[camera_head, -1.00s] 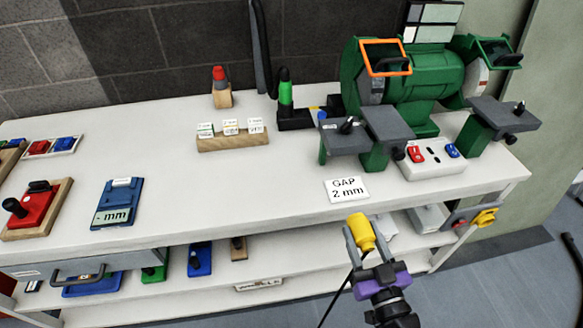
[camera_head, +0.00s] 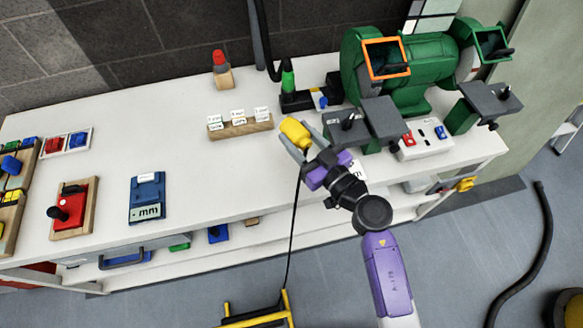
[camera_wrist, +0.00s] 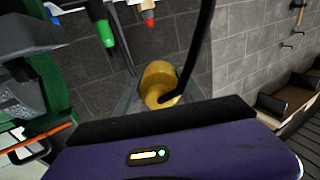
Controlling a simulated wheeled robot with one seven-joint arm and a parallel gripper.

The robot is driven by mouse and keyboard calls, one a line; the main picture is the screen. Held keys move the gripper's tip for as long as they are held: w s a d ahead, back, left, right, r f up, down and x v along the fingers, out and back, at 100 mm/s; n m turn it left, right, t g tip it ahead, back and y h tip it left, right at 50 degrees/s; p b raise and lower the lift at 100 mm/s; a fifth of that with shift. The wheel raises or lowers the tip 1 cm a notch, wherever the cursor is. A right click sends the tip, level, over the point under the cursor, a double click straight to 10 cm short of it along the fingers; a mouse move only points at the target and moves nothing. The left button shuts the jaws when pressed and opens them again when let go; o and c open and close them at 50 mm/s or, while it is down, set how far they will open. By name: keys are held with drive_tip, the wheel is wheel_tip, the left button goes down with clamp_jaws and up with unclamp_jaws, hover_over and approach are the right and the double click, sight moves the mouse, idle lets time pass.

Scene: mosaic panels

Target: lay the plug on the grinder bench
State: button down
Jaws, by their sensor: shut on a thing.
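The yellow plug (camera_head: 294,133) is held between the fingers of my gripper (camera_head: 303,143), over the white bench top left of the grinder. Its black cord hangs down past the front edge of the bench. In the wrist view the plug (camera_wrist: 159,82) sits between the grey fingers, with the cord crossing in front. The white grinder bench (camera_head: 190,197) carries the green grinder (camera_head: 415,75) at its right end. Whether the plug touches the bench top cannot be told.
A wooden block with white cards (camera_head: 240,130) stands left of the plug. A grey tool rest (camera_head: 345,130) is close on the right. A blue gauge marked mm (camera_head: 147,197) and a red device (camera_head: 72,208) lie further left. Bare top lies between gauge and gripper.

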sight(297, 180)
wheel_tip(297, 180, down, 20)
drive_tip(key=b, duration=1)
drive_tip(key=shift+r+b, duration=0.1)
drive_tip(key=shift+b, duration=0.3)
drive_tip(key=c, duration=0.7)
unclamp_jaws()
drive_tip(key=v, duration=1.2)
drive_tip(key=shift+p, duration=0.4)
